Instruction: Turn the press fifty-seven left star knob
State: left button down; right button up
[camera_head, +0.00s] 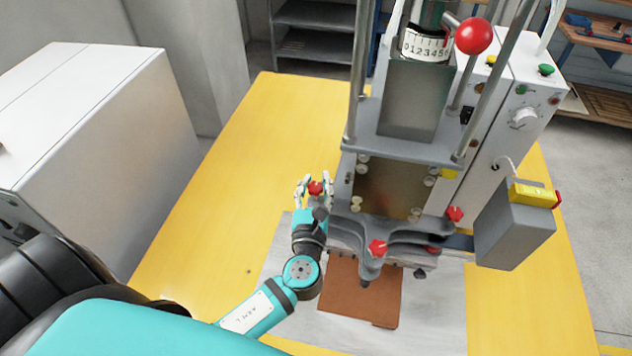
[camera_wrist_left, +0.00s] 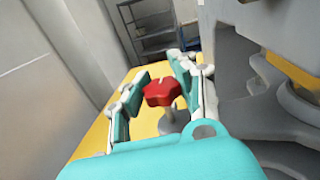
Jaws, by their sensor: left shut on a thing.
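The press (camera_head: 400,150) stands on the yellow table, with a grey frame and upright rods. The left star knob (camera_head: 316,188) is red and sits at the press's left side, low down. My left gripper (camera_head: 314,180) is shut on it, one finger on each side. In the left wrist view the red lobed knob (camera_wrist_left: 162,91) shows between the two fingers, on a grey stem, its top uncovered. My right gripper is in neither view.
Other red star knobs sit at the front (camera_head: 377,248) and right (camera_head: 455,214) of the press. A red ball handle (camera_head: 474,36) is above. A grey box with a yellow top (camera_head: 515,225) juts out at right. The yellow table (camera_head: 225,180) is clear at left.

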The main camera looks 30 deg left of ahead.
pick_arm(q)
jog(key=shift+s+f, duration=0.1)
jog(key=shift+f, duration=0.25)
jog(key=c, duration=1.4)
grip_release()
jog(key=o, duration=0.5)
jog(key=shift+s+d+r+y, duration=0.1)
jog(key=shift+s+r+y, duration=0.05)
jog(key=shift+r+y, duration=0.15)
jog(key=v, duration=1.2)
